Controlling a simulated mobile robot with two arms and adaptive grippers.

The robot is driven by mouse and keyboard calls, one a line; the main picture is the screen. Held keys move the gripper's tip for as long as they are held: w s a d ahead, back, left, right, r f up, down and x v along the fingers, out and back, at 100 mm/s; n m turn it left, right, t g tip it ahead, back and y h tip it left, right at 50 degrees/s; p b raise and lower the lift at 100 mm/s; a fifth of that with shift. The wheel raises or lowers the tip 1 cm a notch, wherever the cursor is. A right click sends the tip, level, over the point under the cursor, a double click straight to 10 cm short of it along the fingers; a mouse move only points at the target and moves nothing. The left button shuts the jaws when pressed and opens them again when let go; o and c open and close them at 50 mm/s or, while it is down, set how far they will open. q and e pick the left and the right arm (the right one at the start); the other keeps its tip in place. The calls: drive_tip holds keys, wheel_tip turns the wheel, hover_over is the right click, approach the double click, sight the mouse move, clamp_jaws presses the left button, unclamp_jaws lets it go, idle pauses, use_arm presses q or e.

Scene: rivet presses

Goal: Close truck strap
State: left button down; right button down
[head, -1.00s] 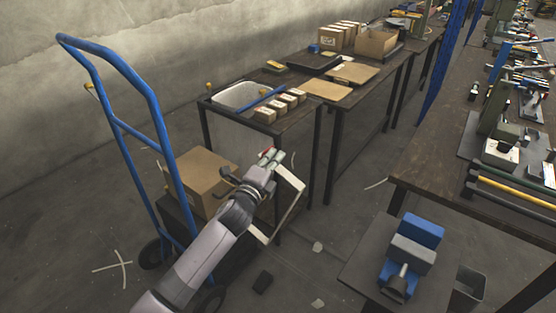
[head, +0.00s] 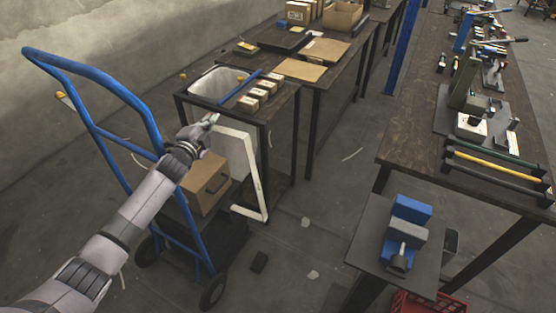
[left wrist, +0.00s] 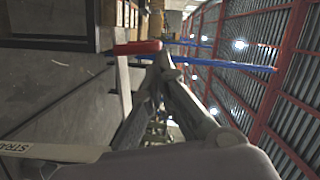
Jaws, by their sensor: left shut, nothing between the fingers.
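The blue-framed hand truck (head: 150,110) stands at the left with a cardboard box (head: 200,192) on it. The strap (head: 250,165) is a pale bent bar that swings out to the right of the box; part of it, lettered "STRA", shows in the left wrist view (left wrist: 50,151). A red piece (left wrist: 137,47) shows beside the fingertips in the left wrist view; whether they touch, I cannot tell. My left gripper (head: 211,119) is shut and empty, above the box near the strap's upper end. It also shows in the left wrist view (left wrist: 162,62). My right gripper is not in view.
A dark table (head: 285,100) with a white bin (head: 215,84) and small boxes stands just behind the strap. A workbench (head: 400,135) and a stand with a blue vise (head: 408,225) are at the right. Open floor lies between.

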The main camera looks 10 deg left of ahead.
use_arm(q)
wheel_tip(320, 180, up, 10)
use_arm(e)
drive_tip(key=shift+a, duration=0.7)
